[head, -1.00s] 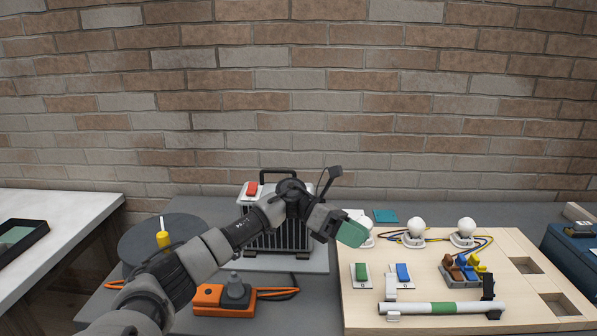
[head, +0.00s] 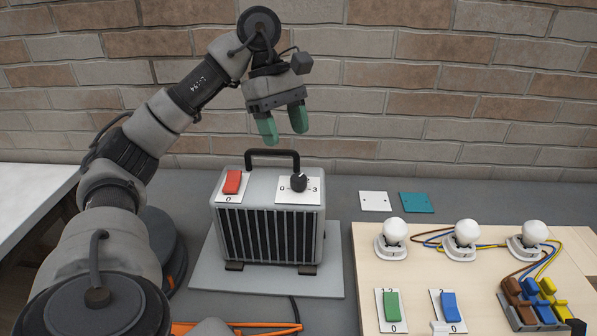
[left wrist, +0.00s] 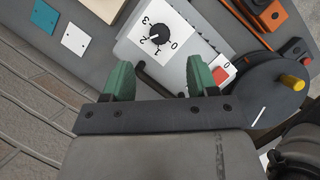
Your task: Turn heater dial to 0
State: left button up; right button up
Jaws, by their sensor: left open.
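The heater (head: 268,222) is a grey box with a black grille and a top handle (head: 272,153). Its black dial (head: 299,182) sits on a white plate at the top right, marked with numbers including 0 and 3. In the left wrist view the dial (left wrist: 159,34) shows with marks 0 to 3, and its pointer seems to face 2, though it is small. My left gripper (head: 283,128), with green fingers, is open and empty above and behind the heater, pointing down. It touches nothing. My right gripper is out of view.
A red switch (head: 232,181) sits beside the dial on the heater. The handle stands upright close to the dial. To the right is a wooden board (head: 375,250) with bulbs, switches and wires. Two flat squares, white (head: 375,202) and teal (head: 416,202), lie behind it.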

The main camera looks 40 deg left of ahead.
aim_at(298, 177)
pick_arm(q)
jog(key=b+x, duration=0.1)
jog(key=x, duration=0.3)
jog(key=shift+s+d+b, duration=0.1)
jog(key=shift+s+b, duration=0.05)
jog(key=shift+b, duration=0.15)
jog(key=x, duration=0.3)
jog(key=shift+w+f, duration=0.2)
jog(key=shift+f, duration=0.1)
jog(key=shift+s+d+f, duration=0.1)
jog(key=shift+d+f, duration=0.3)
jog(key=shift+f, duration=0.15)
jog(key=shift+c, duration=0.4)
jog(key=c, duration=0.9)
jog(key=shift+o, duration=0.2)
